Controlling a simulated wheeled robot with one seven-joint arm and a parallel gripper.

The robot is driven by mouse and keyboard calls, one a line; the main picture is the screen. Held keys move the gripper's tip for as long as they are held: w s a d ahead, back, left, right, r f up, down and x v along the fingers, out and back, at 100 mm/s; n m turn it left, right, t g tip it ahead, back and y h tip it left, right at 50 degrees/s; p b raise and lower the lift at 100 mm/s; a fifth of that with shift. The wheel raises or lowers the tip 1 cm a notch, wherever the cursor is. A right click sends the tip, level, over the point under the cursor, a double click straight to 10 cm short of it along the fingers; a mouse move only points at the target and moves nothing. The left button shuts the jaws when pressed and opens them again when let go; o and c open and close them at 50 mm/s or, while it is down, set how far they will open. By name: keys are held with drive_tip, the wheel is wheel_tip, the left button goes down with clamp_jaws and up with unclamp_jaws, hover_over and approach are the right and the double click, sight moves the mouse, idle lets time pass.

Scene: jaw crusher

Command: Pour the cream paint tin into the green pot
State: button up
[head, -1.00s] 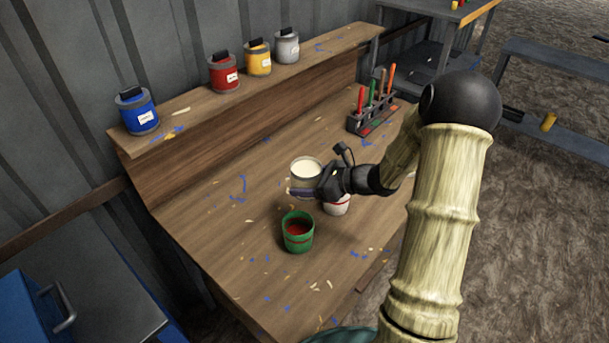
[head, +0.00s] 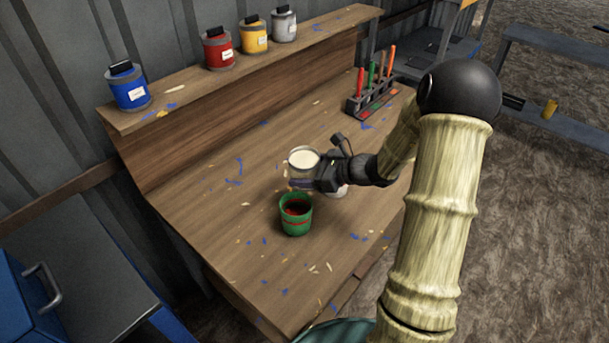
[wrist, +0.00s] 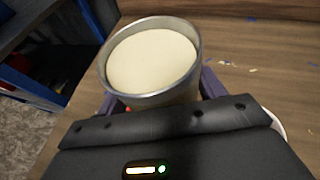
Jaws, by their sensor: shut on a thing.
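The cream paint tin (head: 303,158) is a metal tin with cream paint near its rim. My gripper (head: 308,184) is shut on it and holds it above the bench, about upright. In the wrist view the tin (wrist: 152,62) sits between my fingers, its cream surface facing up. The green pot (head: 295,220) stands on the bench just in front of and below the tin, with dark red inside. A white pot (head: 338,191) stands partly hidden behind my gripper.
The wooden bench (head: 200,215) has paint flecks and free room at left. Blue (head: 130,88), red (head: 218,50), yellow (head: 254,36) and grey (head: 284,24) tins stand on the raised shelf. A rack (head: 372,98) of coloured-handled tools stands at the back right.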

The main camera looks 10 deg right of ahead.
drive_tip(key=shift+w+d+r+n+b, duration=0.15)
drive_tip(key=shift+n+b, duration=0.15)
drive_tip(key=shift+b, duration=0.15)
drive_tip(key=shift+r, duration=0.1)
drive_tip(key=shift+w+d+r+n+t+h+b, duration=0.1)
drive_tip(key=shift+w+n+t+h+b, duration=0.2)
drive_tip(key=shift+b, duration=1.2)
idle(0.6)
drive_tip(key=shift+r, duration=0.1)
drive_tip(key=shift+n+b, duration=0.3)
drive_tip(key=shift+b, duration=0.4)
drive_tip(key=shift+r+t, duration=0.1)
drive_tip(key=shift+t, duration=0.2)
drive_tip(key=shift+d+b, duration=0.1)
drive_tip(key=shift+b, duration=0.4)
idle(0.5)
drive_tip(key=shift+w+n+b, duration=0.15)
drive_tip(key=shift+n+b, duration=0.35)
drive_tip(key=shift+b, duration=1.05)
